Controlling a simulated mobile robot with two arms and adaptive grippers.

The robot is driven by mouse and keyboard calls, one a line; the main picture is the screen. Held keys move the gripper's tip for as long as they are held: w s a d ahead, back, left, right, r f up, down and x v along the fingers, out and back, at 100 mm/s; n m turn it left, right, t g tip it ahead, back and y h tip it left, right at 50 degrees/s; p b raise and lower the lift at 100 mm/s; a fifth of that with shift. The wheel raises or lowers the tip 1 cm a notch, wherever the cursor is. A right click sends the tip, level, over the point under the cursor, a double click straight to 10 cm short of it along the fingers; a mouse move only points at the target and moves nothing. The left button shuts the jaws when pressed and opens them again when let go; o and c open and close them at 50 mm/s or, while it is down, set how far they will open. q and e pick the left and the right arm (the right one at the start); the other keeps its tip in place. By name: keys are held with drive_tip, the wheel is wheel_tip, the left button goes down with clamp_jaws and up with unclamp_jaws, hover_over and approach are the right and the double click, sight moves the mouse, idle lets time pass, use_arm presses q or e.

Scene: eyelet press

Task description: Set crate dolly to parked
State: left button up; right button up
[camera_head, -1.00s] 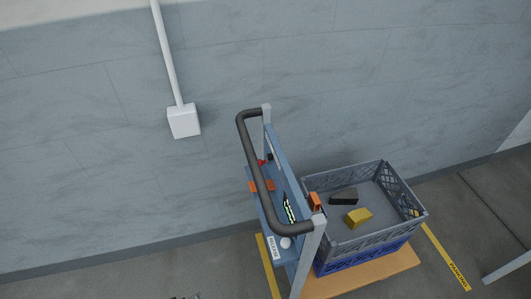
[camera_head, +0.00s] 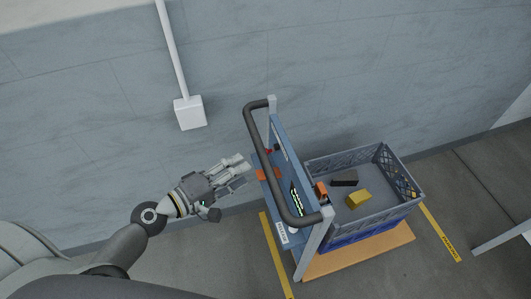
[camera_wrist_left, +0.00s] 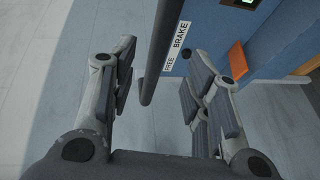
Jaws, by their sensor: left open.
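The crate dolly has a wooden deck (camera_head: 365,250), a blue panel (camera_head: 285,150) and a dark looped push handle (camera_head: 268,175). My left gripper (camera_head: 241,172) is open and empty, just left of the panel and handle. In the left wrist view, a dark bar (camera_wrist_left: 162,45) shows between my open fingers (camera_wrist_left: 163,70); how far it is beyond them is unclear. A white label (camera_wrist_left: 176,45) reading "FREE" and "BRAKE" is on the blue panel, beside an orange part (camera_wrist_left: 237,58). The orange part also shows in the head view (camera_head: 268,174). My right gripper is not in view.
A grey and blue crate (camera_head: 335,205) on the deck holds a yellow block (camera_head: 358,198) and a dark block (camera_head: 345,178). Yellow floor strips (camera_head: 270,245) lie on both sides. A wall (camera_head: 90,120) with a white box (camera_head: 189,113) stands behind.

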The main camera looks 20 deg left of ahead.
sight(260, 158)
use_arm(q)
drive_tip(key=p+x, duration=0.2)
drive_tip(key=x, duration=0.6)
drive_tip(key=shift+p, duration=0.35)
drive_tip(key=shift+w+d+f, duration=0.15)
drive_tip(key=shift+w+d, duration=0.2)
drive_tip(key=shift+w, duration=0.25)
drive_tip(key=shift+c, duration=1.1)
clamp_jaws()
